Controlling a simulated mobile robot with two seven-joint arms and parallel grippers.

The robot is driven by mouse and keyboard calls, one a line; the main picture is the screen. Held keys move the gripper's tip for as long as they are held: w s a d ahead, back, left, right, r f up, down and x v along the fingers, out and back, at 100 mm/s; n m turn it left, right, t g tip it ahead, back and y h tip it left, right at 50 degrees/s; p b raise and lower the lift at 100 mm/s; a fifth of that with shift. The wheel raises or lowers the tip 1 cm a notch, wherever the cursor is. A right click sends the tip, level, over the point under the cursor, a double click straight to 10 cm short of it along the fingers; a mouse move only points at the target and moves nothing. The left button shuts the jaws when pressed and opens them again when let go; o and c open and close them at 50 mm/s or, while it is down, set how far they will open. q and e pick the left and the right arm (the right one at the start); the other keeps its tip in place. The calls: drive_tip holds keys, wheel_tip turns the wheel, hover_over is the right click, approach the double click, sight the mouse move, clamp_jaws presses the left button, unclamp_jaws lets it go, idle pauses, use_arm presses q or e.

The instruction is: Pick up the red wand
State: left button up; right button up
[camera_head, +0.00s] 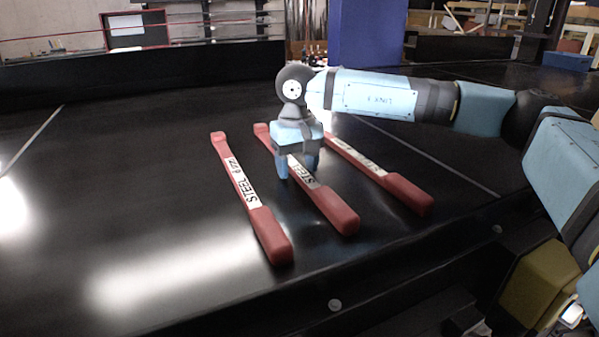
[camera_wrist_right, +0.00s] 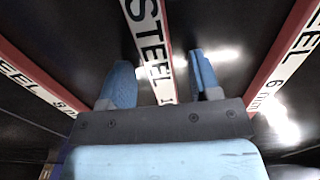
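Three red wands with white labels lettered STEEL lie side by side on the black surface. The left wand (camera_head: 242,187) is clear of the arm in the head view. The middle wand (camera_head: 334,207) runs beneath my right gripper (camera_head: 297,173), which hides part of it. The right wand (camera_head: 403,191) lies partly behind the gripper. In the right wrist view, the middle wand (camera_wrist_right: 150,45) passes between the two blue fingers of the right gripper (camera_wrist_right: 178,85). The fingers are apart, with gaps on both sides of the wand. My left gripper does not show.
The black conveyor surface (camera_head: 130,170) is broad and bare to the left of the wands. A dark raised wall (camera_head: 150,75) and a blue post (camera_head: 366,35) stand behind it. The front edge runs along the bottom right.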

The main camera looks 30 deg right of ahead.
clamp_jaws()
drive_tip(key=shift+r, duration=0.15)
